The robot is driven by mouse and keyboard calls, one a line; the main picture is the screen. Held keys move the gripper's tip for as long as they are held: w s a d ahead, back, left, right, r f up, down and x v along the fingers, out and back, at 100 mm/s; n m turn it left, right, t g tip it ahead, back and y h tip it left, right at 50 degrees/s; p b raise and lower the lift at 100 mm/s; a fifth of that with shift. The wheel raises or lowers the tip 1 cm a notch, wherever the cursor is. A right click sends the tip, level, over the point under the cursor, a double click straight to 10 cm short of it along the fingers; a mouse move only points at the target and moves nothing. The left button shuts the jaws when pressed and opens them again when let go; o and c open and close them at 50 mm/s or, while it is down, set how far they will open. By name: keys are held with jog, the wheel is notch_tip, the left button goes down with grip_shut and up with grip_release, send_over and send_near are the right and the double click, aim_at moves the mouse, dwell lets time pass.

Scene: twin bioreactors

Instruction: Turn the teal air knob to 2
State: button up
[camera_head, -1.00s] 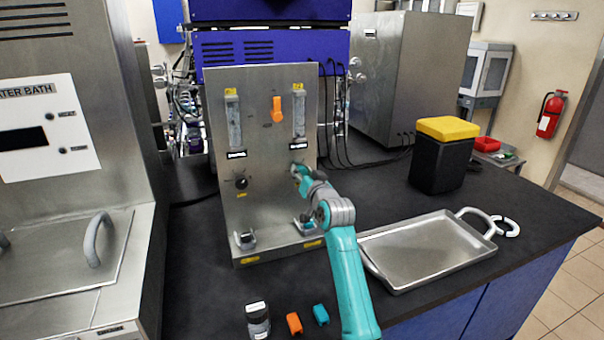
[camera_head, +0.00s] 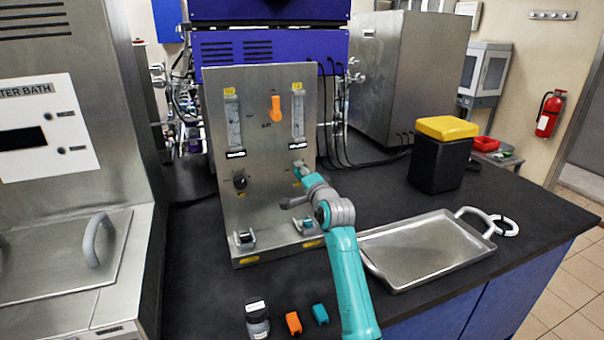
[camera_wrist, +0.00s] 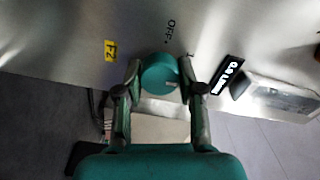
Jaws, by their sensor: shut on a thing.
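The teal air knob (camera_wrist: 160,74) is round and sits on the steel panel, between my gripper's two fingers in the wrist view. My gripper (camera_wrist: 160,90) is shut on it, one finger on each side. A small pale mark shows on the knob's lower right. "OFF" is printed above the knob, with what looks like a "1" to its upper right; I cannot see a 2. In the head view my gripper (camera_head: 300,172) is at the right of the steel panel (camera_head: 262,190), under the right-hand flow tube, and mostly hides the knob.
An orange knob (camera_head: 276,108) stands higher on the panel, and a black knob (camera_head: 240,181) to the left. A metal tray (camera_head: 425,250) lies right of my arm. A small bottle (camera_head: 257,320), an orange piece (camera_head: 293,322) and a teal piece (camera_head: 320,314) lie in front.

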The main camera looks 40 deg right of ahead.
jog(key=m, duration=0.7)
jog(key=shift+f, duration=0.15)
dwell(0.4)
jog(key=o, duration=1.2)
jog(key=shift+c, duration=0.2)
jog(key=v, duration=1.2)
jog(key=shift+s, duration=0.1)
